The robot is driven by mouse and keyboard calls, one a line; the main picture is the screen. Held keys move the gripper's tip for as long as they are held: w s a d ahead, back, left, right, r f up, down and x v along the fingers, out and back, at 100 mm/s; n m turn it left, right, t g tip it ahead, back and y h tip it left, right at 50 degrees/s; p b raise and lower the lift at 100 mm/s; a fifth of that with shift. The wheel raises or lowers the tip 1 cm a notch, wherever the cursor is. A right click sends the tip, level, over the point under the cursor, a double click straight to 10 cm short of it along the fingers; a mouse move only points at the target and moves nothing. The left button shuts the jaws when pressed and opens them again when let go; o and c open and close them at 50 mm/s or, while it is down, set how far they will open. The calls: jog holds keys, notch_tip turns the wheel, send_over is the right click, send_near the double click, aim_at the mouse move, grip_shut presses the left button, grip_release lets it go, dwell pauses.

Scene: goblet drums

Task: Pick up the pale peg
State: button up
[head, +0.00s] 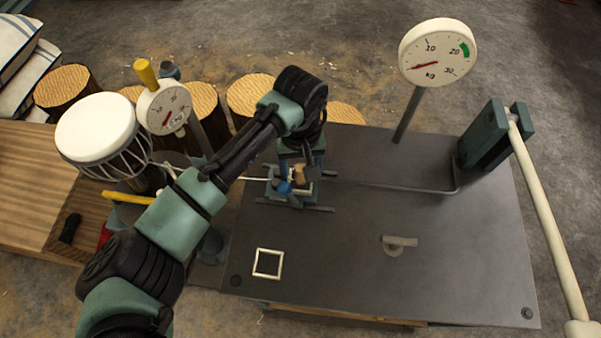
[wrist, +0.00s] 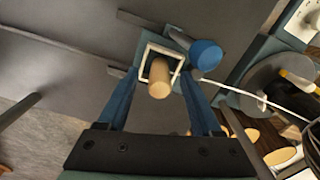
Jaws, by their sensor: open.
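The pale peg (wrist: 160,80) is a short wooden cylinder standing in a socket with a white square rim (wrist: 146,52). In the head view, the peg (head: 299,175) shows small and partly hidden at the teal fixture on the dark table. My gripper (wrist: 158,73) is open, with one blue finger on each side of the peg in the wrist view. In the head view, my gripper (head: 301,160) points down over the fixture. I cannot tell whether the fingers touch the peg or how far down they reach.
A blue knob (wrist: 206,54) sits right beside the socket. A dial gauge on a post (head: 438,52) and a teal bracket with a pale lever (head: 541,195) stand to the right. A white square outline (head: 268,263) marks the table's front left. A white drum (head: 97,127) stands left.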

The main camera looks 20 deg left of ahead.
jog(key=shift+f, duration=0.1)
jog(key=shift+c, duration=0.3)
grip_shut()
